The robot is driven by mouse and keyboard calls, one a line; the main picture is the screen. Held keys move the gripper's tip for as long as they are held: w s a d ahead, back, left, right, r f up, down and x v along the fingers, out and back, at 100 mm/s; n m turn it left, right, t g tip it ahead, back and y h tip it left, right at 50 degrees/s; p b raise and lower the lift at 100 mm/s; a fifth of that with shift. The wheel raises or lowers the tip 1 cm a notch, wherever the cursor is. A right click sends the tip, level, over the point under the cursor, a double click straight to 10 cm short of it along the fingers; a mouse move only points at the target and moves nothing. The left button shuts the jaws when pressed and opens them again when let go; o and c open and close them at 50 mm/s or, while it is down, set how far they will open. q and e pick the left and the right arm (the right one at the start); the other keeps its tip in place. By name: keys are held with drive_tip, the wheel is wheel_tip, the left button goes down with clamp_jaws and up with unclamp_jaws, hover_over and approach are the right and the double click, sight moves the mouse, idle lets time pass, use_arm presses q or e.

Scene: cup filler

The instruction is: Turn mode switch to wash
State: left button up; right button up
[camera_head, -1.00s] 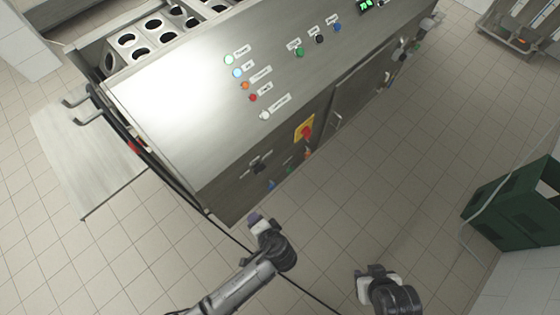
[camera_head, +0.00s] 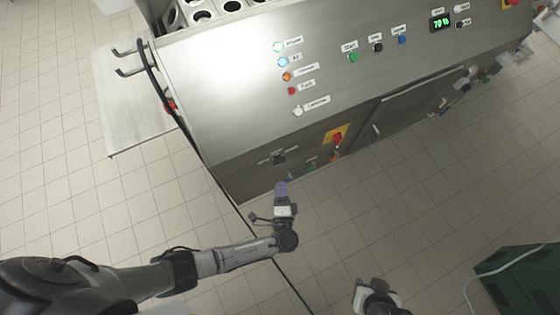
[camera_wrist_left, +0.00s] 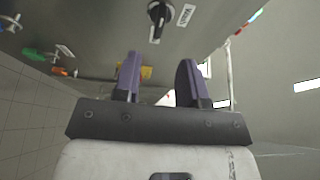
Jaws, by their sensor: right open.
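The black mode switch (camera_head: 278,158) is on the lower front face of the steel machine, near its left corner, with small labels beside it. In the left wrist view the black switch knob (camera_wrist_left: 158,13) shows at the top, with a white label (camera_wrist_left: 186,15) to its right. My left gripper (camera_head: 282,188) is just in front of and below the switch, not touching it. In the left wrist view its two purple fingers (camera_wrist_left: 159,78) are apart with nothing between them. My right gripper (camera_head: 366,287) is low in the head view, away from the machine; its fingertips are hard to make out.
A yellow and red emergency switch (camera_head: 337,138) is right of the mode switch. Small blue, green and orange fittings (camera_head: 311,167) sit low on the front. A green crate (camera_head: 520,280) stands at lower right. The tiled floor (camera_head: 430,190) before the machine is clear.

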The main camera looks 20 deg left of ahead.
sight(279, 161)
use_arm(q)
drive_tip(key=x, duration=0.8)
drive_tip(key=shift+w+p, duration=0.35)
drive_tip(key=shift+p, duration=0.1)
drive_tip(key=shift+a, duration=0.15)
clamp_jaws()
